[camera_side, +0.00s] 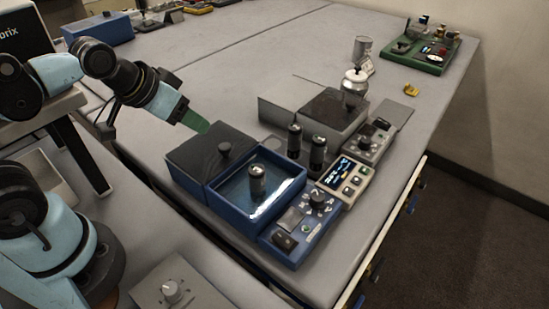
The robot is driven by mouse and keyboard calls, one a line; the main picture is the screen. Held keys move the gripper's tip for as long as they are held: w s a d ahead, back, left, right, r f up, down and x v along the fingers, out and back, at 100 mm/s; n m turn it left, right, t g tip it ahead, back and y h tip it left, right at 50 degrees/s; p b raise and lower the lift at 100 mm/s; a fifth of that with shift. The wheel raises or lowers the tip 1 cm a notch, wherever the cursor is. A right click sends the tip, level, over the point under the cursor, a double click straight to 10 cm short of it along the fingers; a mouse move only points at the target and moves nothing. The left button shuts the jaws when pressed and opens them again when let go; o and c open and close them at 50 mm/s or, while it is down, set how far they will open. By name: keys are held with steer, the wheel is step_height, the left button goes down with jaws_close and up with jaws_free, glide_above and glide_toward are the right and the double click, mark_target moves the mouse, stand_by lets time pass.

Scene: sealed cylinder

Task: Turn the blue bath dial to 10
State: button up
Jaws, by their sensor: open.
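The blue bath (296,188) is an open blue tub holding clear liquid, with a dark cylinder (257,182) upright in it. Its blue control panel (290,246) is at the tub's front right. The black dial (319,199) sits at the panel's upper right, with pale markings around it too small to read. My gripper (196,122), with green fingers, is open and empty. It is in the air to the upper left of the bath, well apart from the dial. The gap between its fingers is hard to see from this side.
A dark lid (190,156) with a black knob lies left of the tub. Two dark cylinders (317,154) stand behind it. A beige display unit (345,180), a grey bath (290,98) and a silver pot (354,88) are further back. The table's right edge is close to the panel.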

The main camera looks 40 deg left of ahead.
steer(key=shift+w+d+r+m, duration=0.2)
steer(key=shift+d+r+m, duration=0.05)
steer(key=shift+d+m, duration=0.1)
steer(key=w+d+r+m+g+h, duration=0.1)
steer(key=w+d+r+m+g, duration=0.3)
steer(key=d+m, duration=0.5)
steer(key=m+g+y, duration=0.1)
steer(key=m+g, duration=0.2)
steer(key=m, duration=0.8)
glide_toward(318, 196)
steer(key=shift+n, duration=0.25)
step_height(318, 196, down, 9)
steer(key=shift+r, duration=0.2)
jaws_close()
